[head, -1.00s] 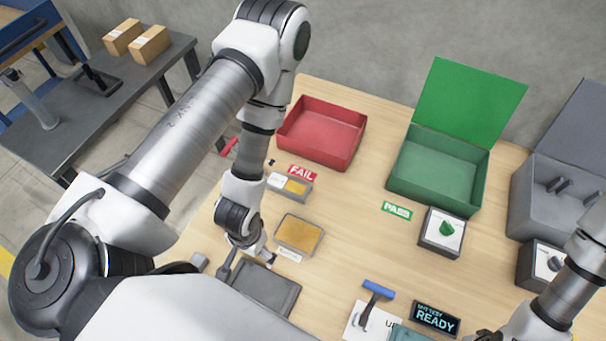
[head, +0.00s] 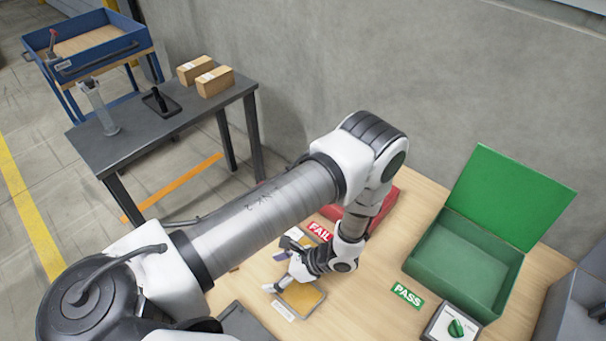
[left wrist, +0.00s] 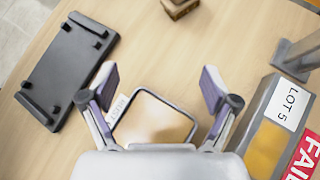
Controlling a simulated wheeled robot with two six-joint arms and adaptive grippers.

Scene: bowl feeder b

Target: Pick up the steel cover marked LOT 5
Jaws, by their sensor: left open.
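The steel cover marked LOT 5 (left wrist: 268,112) is at the right of the left wrist view, a grey piece with a white label and a yellowish face, cut off by the frame edge. In the head view my left arm largely hides it. My left gripper (left wrist: 160,84) is open, its two purple-padded fingers apart and empty. It is to the left of the LOT 5 cover in the wrist view, over the area of a shallow yellowish tray (left wrist: 152,118). In the head view the gripper (head: 281,266) is beside that tray (head: 304,297). My right gripper is out of view.
A red FAIL label (head: 320,231) lies near the red bin (head: 382,207), partly behind my arm. An open green bin (head: 455,275) stands right, with a PASS label (head: 407,295) before it. A dark footed plate (left wrist: 68,68) lies left of the gripper in the wrist view.

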